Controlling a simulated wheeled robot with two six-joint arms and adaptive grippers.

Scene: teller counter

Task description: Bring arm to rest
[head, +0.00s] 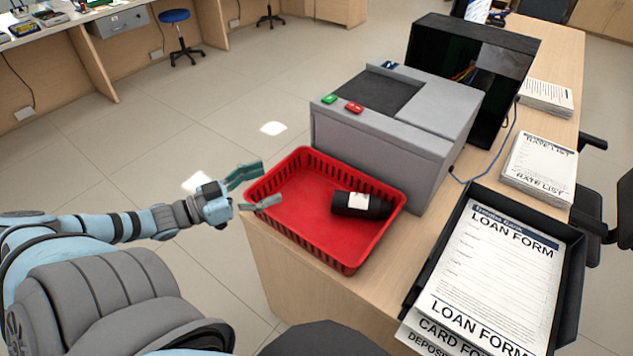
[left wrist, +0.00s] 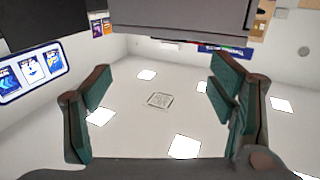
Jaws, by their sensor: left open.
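My left gripper (head: 254,187) is open and empty in the head view. It is at the left edge of the red basket (head: 297,240), with its lower fingertip close to the rim; I cannot tell whether they touch. My left arm comes in from the left with its forearm roughly level. In the left wrist view the two green finger pads (left wrist: 165,105) stand wide apart with nothing between them. My right gripper is not in view.
A black cylinder (head: 372,206) with a white label lies in the red basket. A grey machine (head: 375,150) stands behind it on the wooden counter. A black tray (head: 565,285) of loan forms is at the right. Open floor lies left of the counter.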

